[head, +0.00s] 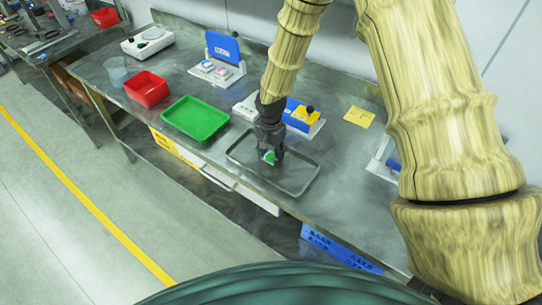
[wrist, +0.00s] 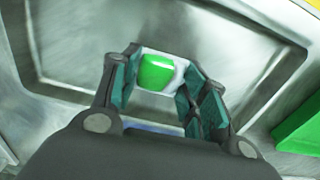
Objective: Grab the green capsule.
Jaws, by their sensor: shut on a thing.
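The green capsule (wrist: 156,72), green with a pale, whitish part around it, sits between the fingers of my gripper (wrist: 160,92) in the wrist view. My gripper is shut on it, with the finger pads on either side. In the head view my gripper (head: 270,150) points down over the grey metal tray (head: 304,186) on the bench, and the green of the capsule (head: 269,157) shows at the fingertips. I cannot tell whether the capsule touches the tray floor.
A green tray (head: 196,119) and a red bin (head: 146,89) stand to the left. A white and blue device (head: 219,60) is at the back. A yellow note (head: 359,117) lies on the bench. The bench front edge is near the tray.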

